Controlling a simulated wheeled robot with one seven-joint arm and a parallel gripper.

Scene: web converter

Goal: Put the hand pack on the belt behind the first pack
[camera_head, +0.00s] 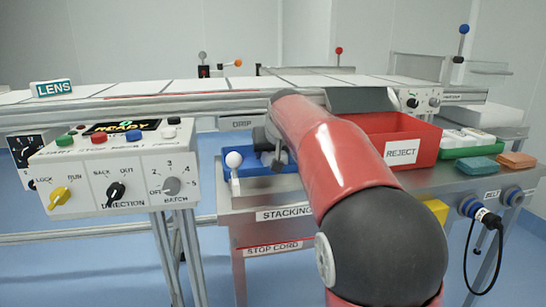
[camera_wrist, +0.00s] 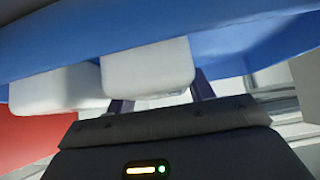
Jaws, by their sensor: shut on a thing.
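My gripper (camera_head: 272,150) is at the blue tray (camera_head: 240,154) on the steel table, left of the red bin; my red arm hides part of it. In the wrist view its two dark fingers (camera_wrist: 162,96) are shut on a pale thing, taken to be the white hand pack, mostly hidden. Two white blocks (camera_wrist: 150,68) (camera_wrist: 55,90) show close in front, beneath a blue surface (camera_wrist: 240,38). The belt (camera_head: 215,86) runs across the back, pale with dark cross lines. I cannot make out a first pack on it.
A red REJECT bin (camera_head: 400,130) stands right of my arm. A green tray (camera_head: 470,151) with white packs is beyond it. A control panel (camera_head: 115,165) and a white-knobbed lever (camera_head: 234,160) stand left. A grey hood (camera_head: 370,100) covers part of the belt's near edge.

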